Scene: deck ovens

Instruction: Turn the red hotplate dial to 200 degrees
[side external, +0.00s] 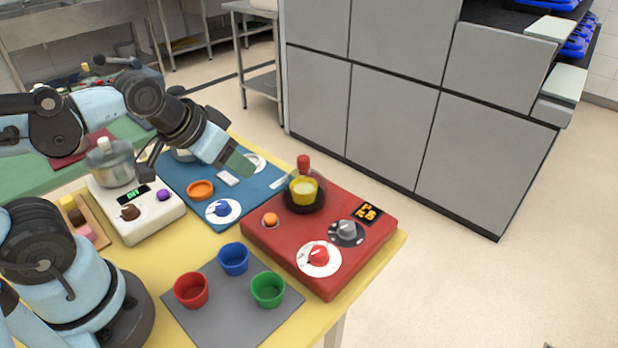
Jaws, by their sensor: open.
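The red hotplate (285,245) sits at the right end of the yellow table. Its red dial (319,256) stands on a round white scale near the front edge; the scale marks are too small to read. A grey dial (347,230) on a dark scale is beside it, and a small display (368,212) shows orange characters I cannot read. A flask of yellow liquid (303,190) with a red stopper stands on the hotplate. My gripper (236,161) is open above the blue hotplate, up and left of the red dial and apart from it.
A blue hotplate (190,187) with a blue dial (222,208) and a white one (133,222) with a flask stand to the left. Red (191,290), blue (233,259) and green (268,290) cups sit on a grey mat in front. An orange knob (270,220) is on the red hotplate.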

